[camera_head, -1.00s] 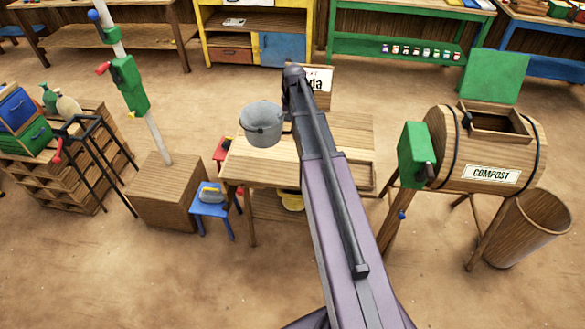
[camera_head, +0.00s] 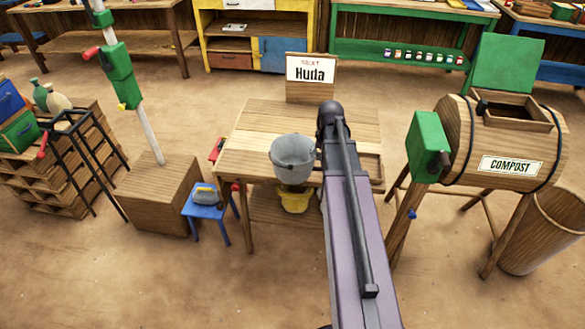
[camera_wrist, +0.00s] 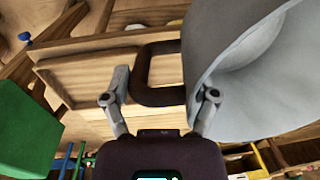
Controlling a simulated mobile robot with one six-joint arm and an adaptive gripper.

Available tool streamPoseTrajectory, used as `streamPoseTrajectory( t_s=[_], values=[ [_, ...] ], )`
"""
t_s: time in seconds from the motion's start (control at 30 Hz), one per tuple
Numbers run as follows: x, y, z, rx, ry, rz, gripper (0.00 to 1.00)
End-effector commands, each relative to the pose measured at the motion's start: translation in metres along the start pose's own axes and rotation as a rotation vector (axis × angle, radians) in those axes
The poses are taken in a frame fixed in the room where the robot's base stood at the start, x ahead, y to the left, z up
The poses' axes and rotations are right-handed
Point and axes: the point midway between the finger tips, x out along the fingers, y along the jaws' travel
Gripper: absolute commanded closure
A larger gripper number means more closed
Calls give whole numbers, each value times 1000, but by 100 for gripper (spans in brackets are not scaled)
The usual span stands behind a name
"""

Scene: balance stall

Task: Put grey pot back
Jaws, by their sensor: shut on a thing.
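The grey pot (camera_head: 293,160) is in the air over the front part of the wooden table in the head view. It appears upright with its open top showing. In the wrist view, the pot (camera_wrist: 255,75) fills the upper right, and its dark looped handle (camera_wrist: 160,95) lies between the fingers. My gripper (camera_wrist: 163,88) is shut on the pot by this handle. In the head view my arm hides most of the gripper. I cannot tell how high the pot is above the table.
A yellow pot (camera_head: 293,199) shows just below the grey pot. A compost barrel (camera_head: 508,140) with a green box stands right. A blue stool (camera_head: 206,208) stands left.

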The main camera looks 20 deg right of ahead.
Motion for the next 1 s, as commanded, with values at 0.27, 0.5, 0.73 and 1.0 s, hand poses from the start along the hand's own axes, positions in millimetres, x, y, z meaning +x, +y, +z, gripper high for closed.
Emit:
streamPoseTrajectory(
  t_s=[0.27, 0.5, 0.73, 1.0],
  values=[
    [23, 18, 14, 18, 1, 1, 85],
    [23, 20, 15, 20, 1, 1, 85],
    [23, 20, 13, 21, 2, 1, 85],
    [26, 13, -14, 20, 2, 1, 85]
  ],
)
